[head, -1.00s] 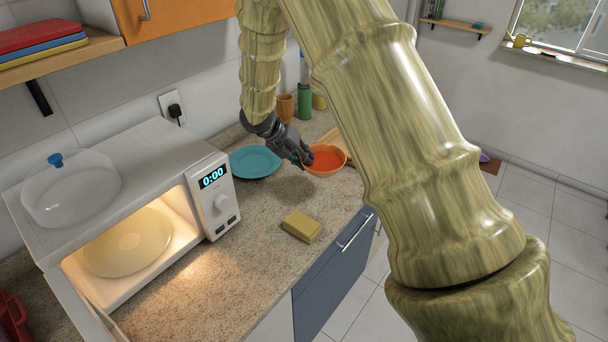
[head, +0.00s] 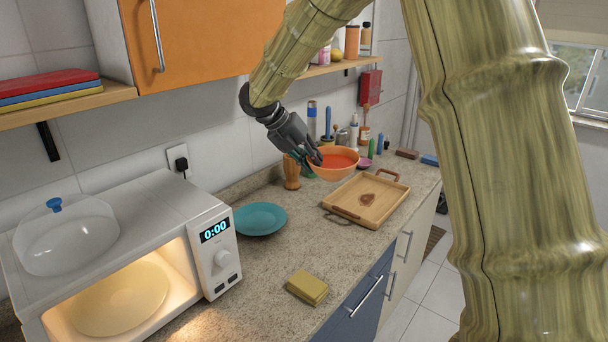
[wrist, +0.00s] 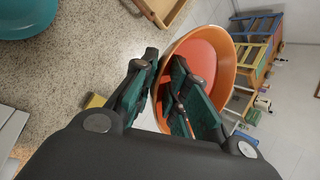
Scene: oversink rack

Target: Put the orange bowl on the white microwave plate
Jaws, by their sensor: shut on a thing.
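The orange bowl (head: 334,166) is held up above the counter, near the wooden tray in the head view. My gripper (head: 314,160) is shut on the bowl's left rim. In the wrist view, one finger of my gripper (wrist: 163,98) is outside the bowl (wrist: 222,50) and the other is inside it. The white microwave (head: 130,238) stands open and lit at the left. Its plate (head: 120,298) lies inside, looking pale yellow in the warm light, with nothing on it.
A teal plate (head: 261,219) lies on the counter between microwave and tray. A yellow sponge (head: 307,288) lies near the front edge. The wooden tray (head: 368,199) is at the right. A clear cover (head: 66,243) sits on the microwave. An orange cabinet (head: 200,40) hangs above.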

